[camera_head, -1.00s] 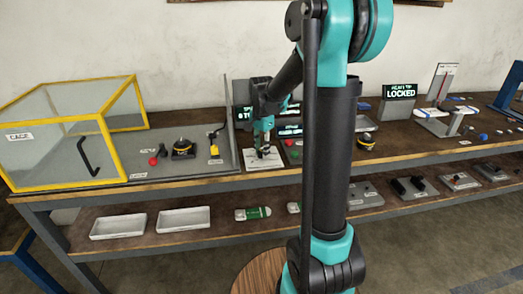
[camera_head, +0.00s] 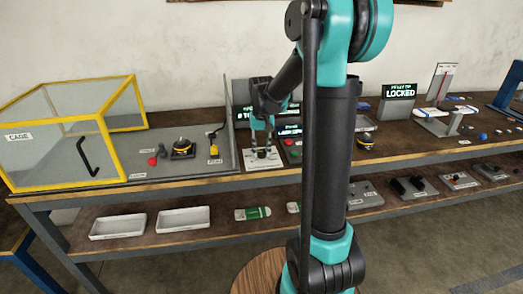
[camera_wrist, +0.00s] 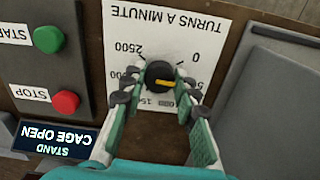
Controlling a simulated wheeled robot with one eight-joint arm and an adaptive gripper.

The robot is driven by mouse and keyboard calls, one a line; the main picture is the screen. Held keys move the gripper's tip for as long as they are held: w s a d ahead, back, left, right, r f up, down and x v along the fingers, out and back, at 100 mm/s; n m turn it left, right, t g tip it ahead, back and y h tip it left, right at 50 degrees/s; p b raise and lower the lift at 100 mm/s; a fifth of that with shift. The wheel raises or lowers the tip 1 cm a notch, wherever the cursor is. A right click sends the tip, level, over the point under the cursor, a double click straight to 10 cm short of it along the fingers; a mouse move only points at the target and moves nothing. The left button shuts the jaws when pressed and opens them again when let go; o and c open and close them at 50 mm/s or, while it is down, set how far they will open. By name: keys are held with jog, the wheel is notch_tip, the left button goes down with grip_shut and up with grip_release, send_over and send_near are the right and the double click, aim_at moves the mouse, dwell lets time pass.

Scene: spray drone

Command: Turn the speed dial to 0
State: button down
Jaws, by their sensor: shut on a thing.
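The speed dial is a round black knob (camera_wrist: 160,76) with a yellow pointer, on a white card (camera_wrist: 150,125) marked "TURNS A MINUTE". The card appears upside down in the wrist view. The pointer aims right and slightly down, toward the 500 mark and below the 0 mark. My gripper (camera_wrist: 158,90) has a finger on each side of the knob and is shut on it. In the head view my gripper (camera_head: 262,150) stands over the white card (camera_head: 262,161) on the bench; the knob is hard to make out there.
Beside the card is a panel with a green START button (camera_wrist: 47,38) and a red STOP button (camera_wrist: 65,102). A sign (camera_wrist: 55,142) reads "STAND CAGE OPEN". A grey panel (camera_wrist: 275,85) lies on the card's other side. A yellow-framed cage (camera_head: 60,150) stands at the bench's left.

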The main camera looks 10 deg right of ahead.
aim_at(262, 152)
jog(key=n, duration=0.4)
jog(key=shift+d+n, duration=0.1)
jog(key=shift+n, duration=1.7)
jog(key=c, duration=1.2)
grip_release()
jog(key=shift+o, duration=0.2)
jog(key=shift+r, duration=0.1)
notch_tip(262, 152, up, 12)
jog(key=s+d+f+m+t, duration=0.2)
jog(key=s+f+m, duration=0.1)
jog(key=s+f, duration=0.6)
jog(key=s+d+f+m+t, duration=0.2)
jog(key=s+f+m, duration=0.1)
jog(key=s+f, duration=0.6)
jog(key=s, duration=0.4)
jog(key=shift+f+m, duration=0.2)
jog(key=shift+m, duration=0.2)
